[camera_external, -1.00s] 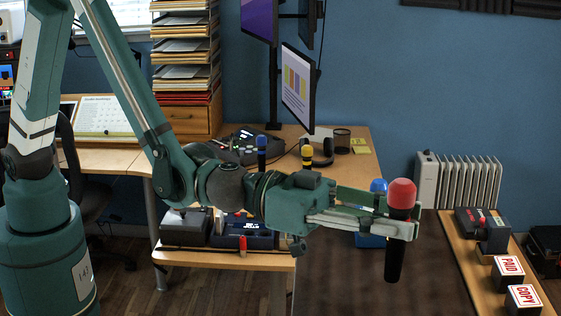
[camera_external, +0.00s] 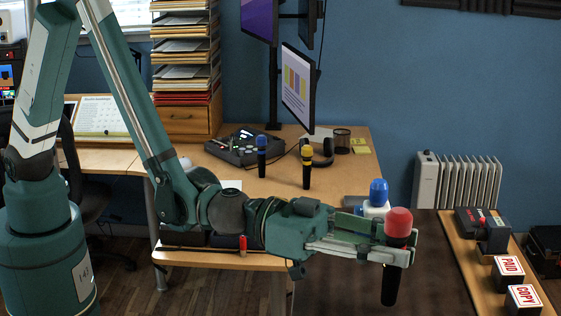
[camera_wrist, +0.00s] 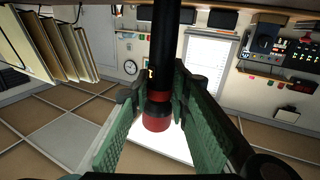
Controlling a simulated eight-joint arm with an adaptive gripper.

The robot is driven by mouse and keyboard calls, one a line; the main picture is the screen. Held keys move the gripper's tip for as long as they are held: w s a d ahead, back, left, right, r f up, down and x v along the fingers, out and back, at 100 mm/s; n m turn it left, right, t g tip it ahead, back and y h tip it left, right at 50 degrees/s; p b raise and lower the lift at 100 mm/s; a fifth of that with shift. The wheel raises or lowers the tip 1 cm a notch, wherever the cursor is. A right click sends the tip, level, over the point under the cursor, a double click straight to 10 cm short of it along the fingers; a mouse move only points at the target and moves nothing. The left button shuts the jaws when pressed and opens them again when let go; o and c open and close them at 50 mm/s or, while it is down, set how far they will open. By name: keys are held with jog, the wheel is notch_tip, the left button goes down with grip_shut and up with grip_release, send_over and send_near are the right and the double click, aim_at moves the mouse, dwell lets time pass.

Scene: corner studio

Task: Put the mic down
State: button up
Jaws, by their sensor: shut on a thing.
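A black mic with a red foam head (camera_external: 398,222) is held upright, head up, in my gripper (camera_external: 393,250). My gripper is shut on it just below the head. In the wrist view the mic's black handle (camera_wrist: 164,45) and red head stand between the two green fingers (camera_wrist: 160,95). The mic is at the right of the desk; whether its lower end touches anything cannot be told.
A blue-headed mic (camera_external: 261,155) and a yellow-headed mic (camera_external: 307,168) stand on the wooden desk (camera_external: 232,176). A blue-topped white object (camera_external: 378,195) is close behind my gripper. A wooden shelf with stamp blocks (camera_external: 508,272) lies at the right.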

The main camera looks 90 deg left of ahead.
jog(key=shift+f, duration=0.7)
jog(key=shift+f, duration=0.2)
jog(key=o, duration=1.1)
jog(key=shift+r, duration=0.2)
jog(key=shift+s, duration=0.15)
jog(key=v, duration=1.1)
jog(key=shift+s+a, duration=0.2)
jog(key=shift+s, duration=0.1)
